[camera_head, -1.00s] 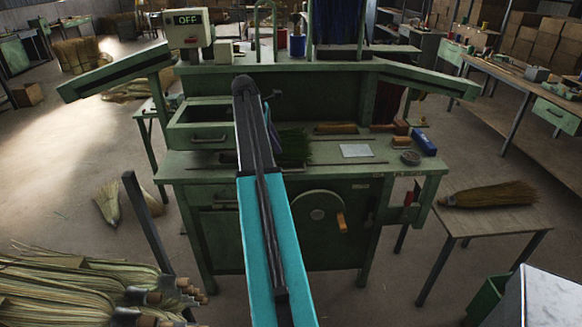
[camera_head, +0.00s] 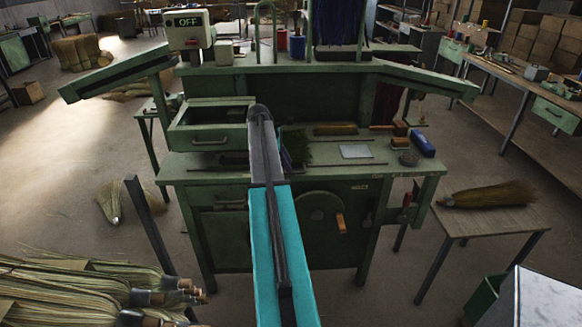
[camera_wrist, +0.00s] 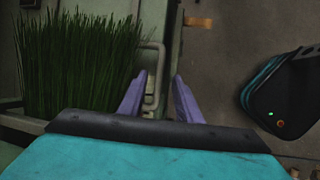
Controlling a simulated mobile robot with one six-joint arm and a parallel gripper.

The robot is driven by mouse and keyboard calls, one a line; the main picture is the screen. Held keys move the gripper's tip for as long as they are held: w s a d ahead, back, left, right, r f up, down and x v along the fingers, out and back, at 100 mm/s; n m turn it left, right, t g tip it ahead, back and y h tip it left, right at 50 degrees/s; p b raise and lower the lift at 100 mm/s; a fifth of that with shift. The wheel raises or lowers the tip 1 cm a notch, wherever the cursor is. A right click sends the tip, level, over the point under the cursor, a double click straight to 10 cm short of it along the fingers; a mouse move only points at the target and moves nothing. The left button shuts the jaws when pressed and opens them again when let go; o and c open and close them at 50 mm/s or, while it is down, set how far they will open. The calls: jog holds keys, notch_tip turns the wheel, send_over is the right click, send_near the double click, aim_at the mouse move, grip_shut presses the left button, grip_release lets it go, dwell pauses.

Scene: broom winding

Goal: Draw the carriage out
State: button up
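In the wrist view my gripper (camera_wrist: 160,92) has two purple fingers spread apart. A loop handle (camera_wrist: 154,70) on a green metal front shows between them; I cannot tell its depth from the fingertips. Upright green bristles (camera_wrist: 75,65) stand just left of the fingers. In the head view my arm hides most of the gripper; a purple sliver (camera_head: 286,158) shows beside the green bristles (camera_head: 296,145) over the green bench (camera_head: 400,176). I cannot tell for certain which part is the carriage. An open drawer (camera_head: 210,138) with a handle sits left of my arm.
A crank wheel with an orange knob (camera_head: 340,223) is on the bench front. A blue block (camera_head: 422,144) and a pale plate (camera_head: 356,151) lie on the top. Broom bundles (camera_head: 80,290) fill the lower left. A side table (camera_head: 500,221) stands right. An OFF sign (camera_head: 187,21) shows.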

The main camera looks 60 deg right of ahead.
jog(key=shift+p+x, duration=0.4)
jog(key=shift+x, duration=1.4)
jog(key=shift+c, duration=0.3)
grip_shut()
